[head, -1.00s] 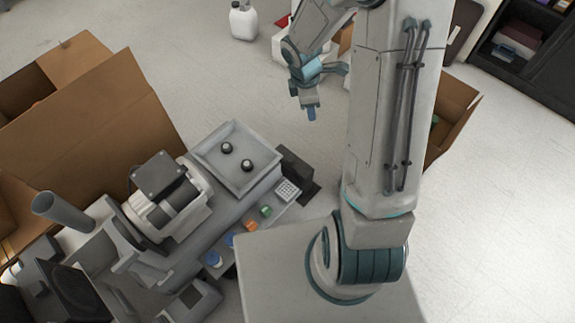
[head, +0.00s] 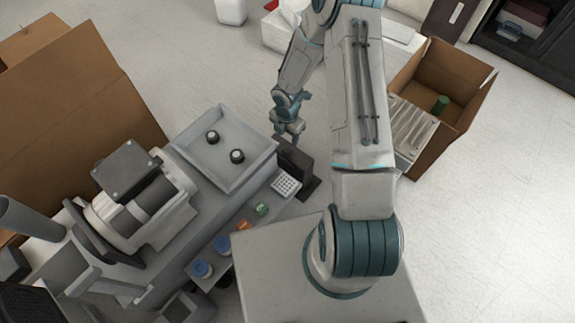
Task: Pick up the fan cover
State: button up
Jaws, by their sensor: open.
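I cannot tell for sure which part is the fan cover. A motor-like unit (head: 140,215) with a dark square box on top sits on the grey machine at the left; the cover may be part of it, but this is unclear. My gripper (head: 288,137) points down at the right end of the machine, just behind a black upright panel (head: 297,160). It is open, small in the picture and partly hidden by the panel, and I see nothing held in it.
A grey tray (head: 262,150) with two black knobs tops the machine. Blue, orange and green caps (head: 262,209) line its front shelf. A large cardboard box (head: 90,95) stands at left. An open box (head: 462,80) with a ribbed white part stands at right.

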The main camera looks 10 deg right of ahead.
aim_at(287, 149)
jog(key=shift+f+b, duration=2)
jog(key=shift+f, duration=1.95)
jog(key=shift+c, duration=0.3)
jog(key=shift+r, duration=0.1)
grip_shut()
